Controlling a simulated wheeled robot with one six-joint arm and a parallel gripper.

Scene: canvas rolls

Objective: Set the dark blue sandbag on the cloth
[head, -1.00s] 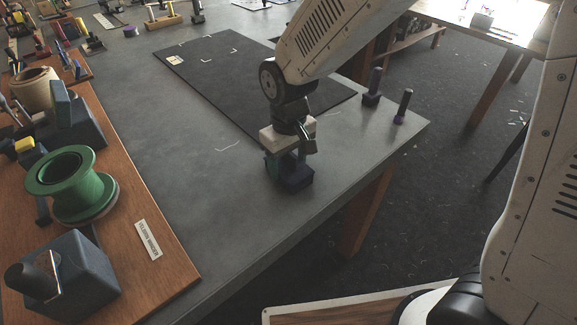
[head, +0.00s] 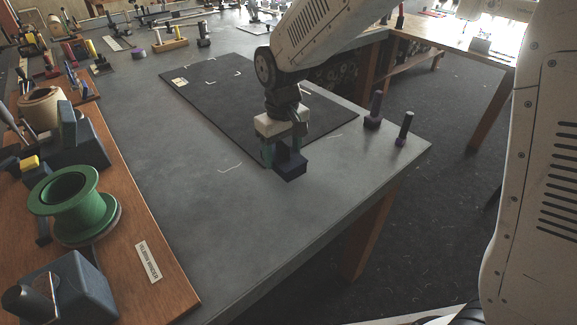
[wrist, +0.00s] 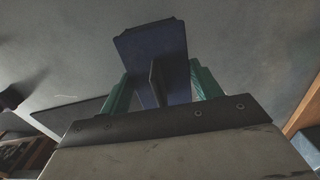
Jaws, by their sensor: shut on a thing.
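The dark blue sandbag (head: 290,168) is a small block with an upright fin. My gripper (head: 283,150) is shut on it, and its greenish fingers stand either side of the fin in the wrist view (wrist: 160,85). The sandbag also shows in the wrist view (wrist: 135,45), with its blue face beyond the fin. The cloth appears to be the flat black sheet (head: 215,95) on the grey table. The sandbag shows at the sheet's near end, partly hiding that edge. I cannot tell its height above the surface.
Two dark upright pegs (head: 374,110) (head: 404,130) stand on the table right of the sheet. A brown board (head: 130,225) on the left holds a green spool (head: 72,200) and blue-grey blocks (head: 70,290). The grey table between board and sheet is clear.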

